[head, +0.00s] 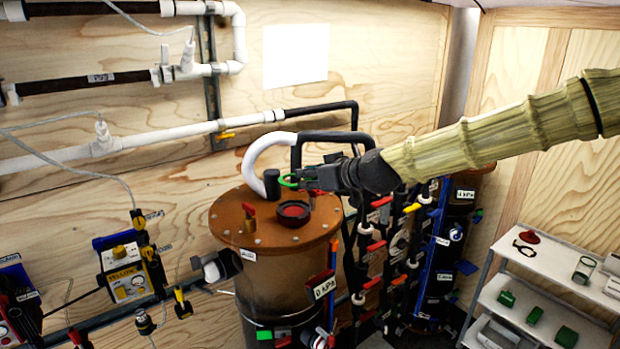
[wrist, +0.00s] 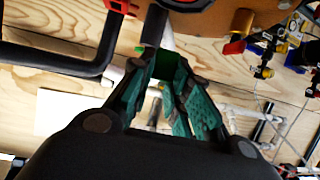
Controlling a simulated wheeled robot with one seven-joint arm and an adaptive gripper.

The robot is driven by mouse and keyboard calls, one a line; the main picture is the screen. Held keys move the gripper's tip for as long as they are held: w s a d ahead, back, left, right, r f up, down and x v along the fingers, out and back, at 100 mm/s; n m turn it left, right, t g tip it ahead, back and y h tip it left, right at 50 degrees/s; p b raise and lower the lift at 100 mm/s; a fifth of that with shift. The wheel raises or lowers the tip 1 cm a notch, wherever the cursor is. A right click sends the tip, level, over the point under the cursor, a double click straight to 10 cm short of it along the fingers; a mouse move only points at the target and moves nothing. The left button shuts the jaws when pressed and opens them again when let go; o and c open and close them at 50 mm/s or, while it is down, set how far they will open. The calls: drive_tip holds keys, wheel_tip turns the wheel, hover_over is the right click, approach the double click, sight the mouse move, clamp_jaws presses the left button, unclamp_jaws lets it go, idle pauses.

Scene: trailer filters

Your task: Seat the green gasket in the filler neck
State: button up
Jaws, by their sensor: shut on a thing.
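The green gasket (head: 288,182) is a thin ring at the tip of my gripper (head: 303,178). My gripper is shut on it and holds it above the brown tank lid. In the wrist view a dark green piece (wrist: 170,68) shows between the fingertips of my gripper (wrist: 167,78); most of the ring is hidden there. The filler neck (head: 293,211) is a short black collar with a red inside on the lid, below the gasket and apart from it. Part of the neck shows at the top edge of the wrist view (wrist: 122,6).
The brown tank lid (head: 240,222) carries a brass fitting with a red handle (head: 249,212) and a thick white-and-black hose (head: 257,155) close to my gripper. Valves and pipes (head: 375,245) crowd the tank's right side. A white shelf (head: 545,262) with loose parts stands at right.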

drive_tip(key=shift+f+b, duration=1.7)
drive_tip(key=shift+f, duration=0.7)
drive_tip(key=shift+f+b, duration=2.1)
idle(1.1)
drive_tip(key=o, duration=0.9)
drive_tip(key=shift+r, duration=0.1)
drive_tip(key=shift+v, duration=5.95)
